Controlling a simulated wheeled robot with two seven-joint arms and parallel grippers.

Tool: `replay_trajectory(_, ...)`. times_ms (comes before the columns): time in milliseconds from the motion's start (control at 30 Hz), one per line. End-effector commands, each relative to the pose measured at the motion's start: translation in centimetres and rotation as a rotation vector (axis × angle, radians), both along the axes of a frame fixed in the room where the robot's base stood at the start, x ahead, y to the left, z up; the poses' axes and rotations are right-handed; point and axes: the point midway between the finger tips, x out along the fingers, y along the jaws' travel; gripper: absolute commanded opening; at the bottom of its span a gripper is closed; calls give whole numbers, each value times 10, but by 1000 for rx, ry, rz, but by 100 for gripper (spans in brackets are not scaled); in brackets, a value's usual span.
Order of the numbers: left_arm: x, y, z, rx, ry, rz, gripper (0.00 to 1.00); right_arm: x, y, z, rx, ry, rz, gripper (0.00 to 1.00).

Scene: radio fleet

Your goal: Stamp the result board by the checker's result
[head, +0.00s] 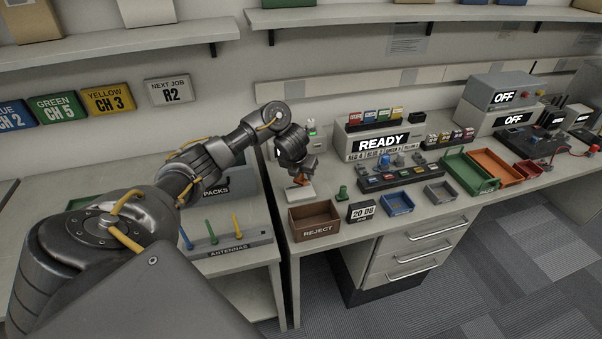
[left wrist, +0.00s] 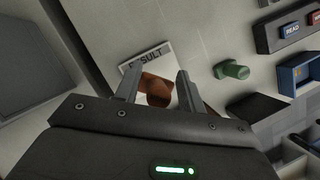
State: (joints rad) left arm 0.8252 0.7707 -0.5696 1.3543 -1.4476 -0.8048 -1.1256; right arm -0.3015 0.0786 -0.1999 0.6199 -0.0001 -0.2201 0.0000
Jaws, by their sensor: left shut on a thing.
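My left gripper (head: 301,171) is shut on an orange-brown stamp (head: 301,180) above the white result board (head: 301,193) on the bench. In the left wrist view the stamp (left wrist: 157,90) sits between the fingers of the gripper (left wrist: 155,85), over the board marked RESULT (left wrist: 148,57). The fingers and stamp cover part of the board, and I cannot tell whether the stamp touches it. The checker (head: 381,144) shows READY. My right gripper is not in view.
A brown REJECT bin (head: 314,220) stands just in front of the board. A 20 08 display (head: 361,211), blue tray (head: 397,203) and green crate (head: 468,172) stand to the right. An antenna rack (head: 228,245) is on the left bench.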

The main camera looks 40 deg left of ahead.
Motion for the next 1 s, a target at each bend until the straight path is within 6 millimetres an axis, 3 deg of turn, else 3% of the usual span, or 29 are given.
replay_trajectory(200, -2, 2, -30, 1, 1, 3, 25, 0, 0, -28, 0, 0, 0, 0)
replay_trajectory(400, -1, 2, -44, 0, 0, 3, 25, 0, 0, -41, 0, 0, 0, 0)
replay_trajectory(1000, -1, 2, -44, 1, 0, 3, 25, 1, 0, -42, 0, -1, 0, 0)
